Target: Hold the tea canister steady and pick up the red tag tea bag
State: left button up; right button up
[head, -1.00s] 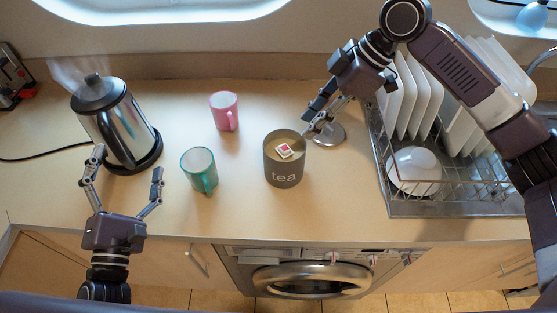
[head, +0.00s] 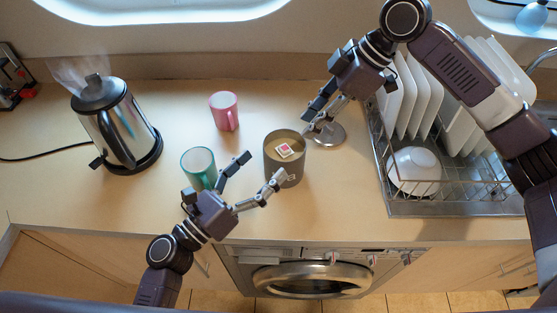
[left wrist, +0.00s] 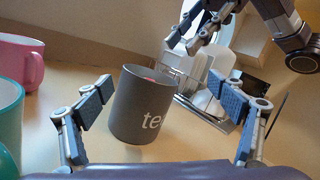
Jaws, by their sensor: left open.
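The dark grey tea canister (head: 284,172) stands upright and open on the counter; it also shows in the left wrist view (left wrist: 140,110). The tea bag with the red tag (head: 285,150) lies inside at the top.
A teal mug (head: 199,166) stands close to my left gripper, and a pink mug (head: 224,112) behind it. A steaming kettle (head: 118,125) is at the left. A round metal lid (head: 329,133) lies right of the canister. A dish rack (head: 440,205) fills the right side.

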aim_at(299, 144)
pick_arm(q)
jog(key=w+d+f+m, duration=0.1)
jog(key=w+d+f+m+y, duration=0.1)
jog(key=w+f, duration=0.1)
jog(key=w+d+f+m+g, duration=0.1)
jog(key=w, duration=0.1)
jog(key=shift+d+f+y, duration=0.15)
jog(key=shift+f+y, duration=0.15)
jog(key=shift+f, duration=0.05)
jog(key=shift+w+d+f+m, duration=0.3)
jog(key=shift+w+m, duration=0.05)
jog(key=shift+m, duration=0.25)
jog(key=x, duration=0.7)
jog(key=shift+w+d, duration=0.15)
jog(key=c, duration=1.8)
